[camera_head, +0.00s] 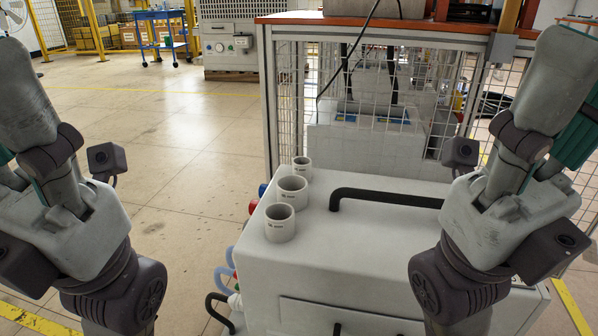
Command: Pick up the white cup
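Three white cups with small dark print stand upright in a slanting row on the left part of the top of a white machine (345,235). The near cup (280,224) is closest to me, the middle cup (292,190) is just behind it, and the far cup (302,169) is furthest back. The task line does not tell which one is meant. My two arms show at the left and right edges, apart from the cups. I cannot make out the fingers of either gripper.
A black bar handle (385,199) rises from the machine top right of the cups. Hoses (224,272) and coloured fittings stick out on the machine's left side. A wire-mesh cage (370,100) stands behind. The floor (170,150) on the left is open.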

